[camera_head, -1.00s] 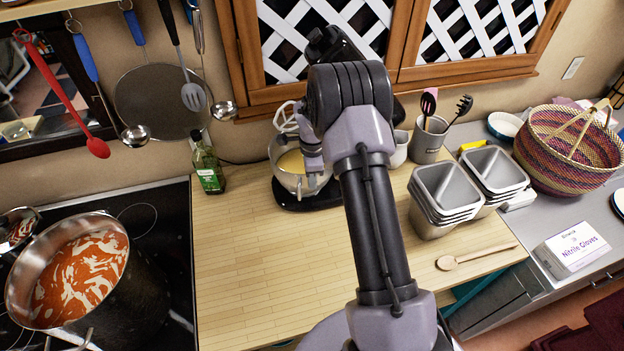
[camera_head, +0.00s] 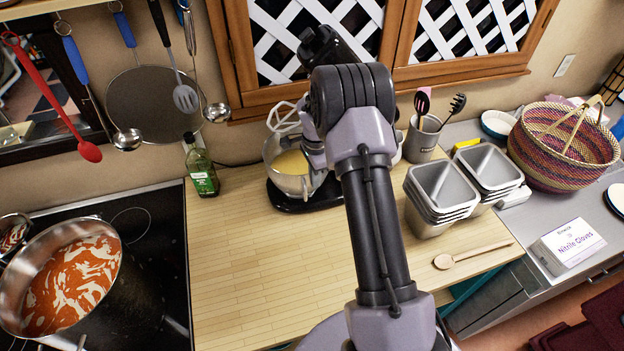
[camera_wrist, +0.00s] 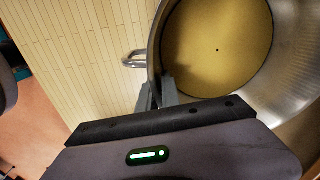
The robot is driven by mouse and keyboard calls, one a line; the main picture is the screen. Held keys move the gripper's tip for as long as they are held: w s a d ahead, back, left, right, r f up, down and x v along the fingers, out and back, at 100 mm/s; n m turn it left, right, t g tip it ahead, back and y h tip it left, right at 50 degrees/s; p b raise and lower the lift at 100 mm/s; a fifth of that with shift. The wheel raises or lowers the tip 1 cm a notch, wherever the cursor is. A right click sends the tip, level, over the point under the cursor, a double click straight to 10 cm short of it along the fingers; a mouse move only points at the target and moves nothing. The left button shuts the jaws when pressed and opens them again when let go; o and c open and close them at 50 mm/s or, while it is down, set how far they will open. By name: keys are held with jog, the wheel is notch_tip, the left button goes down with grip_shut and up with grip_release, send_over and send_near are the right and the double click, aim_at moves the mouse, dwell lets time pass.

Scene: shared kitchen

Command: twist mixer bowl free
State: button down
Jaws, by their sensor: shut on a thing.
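The mixer bowl (camera_head: 283,182) is a shiny metal bowl with pale yellow contents. My arm hides the right side of the bowl and most of the mixer. In the wrist view the bowl (camera_wrist: 264,100) fills the upper right, with a small metal handle (camera_wrist: 131,60) on its left side. My gripper (camera_wrist: 165,88) is shut on the bowl's rim, one finger inside and one outside.
A stove with a pot of red sauce (camera_head: 75,275) is at left. A green bottle (camera_head: 201,168) stands left of the mixer. Stacked grey tins (camera_head: 436,200), a utensil crock (camera_head: 422,140) and a wooden spoon (camera_head: 470,256) are at right. The front left counter is clear.

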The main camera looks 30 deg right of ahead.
aim_at(324, 177)
jog(key=shift+d, duration=0.15)
jog(key=shift+w+d+n, duration=0.1)
jog(key=shift+d+n, duration=0.5)
jog(key=shift+n, duration=0.2)
jog(key=shift+w+d+n, duration=0.15)
jog(key=shift+d+n, duration=0.5)
jog(key=shift+n, duration=0.15)
jog(key=shift+w+d+n, duration=0.2)
jog(key=shift+d+n, duration=0.25)
jog(key=shift+n, duration=0.05)
jog(key=shift+d+r+n, duration=0.15)
jog(key=shift+n, duration=0.15)
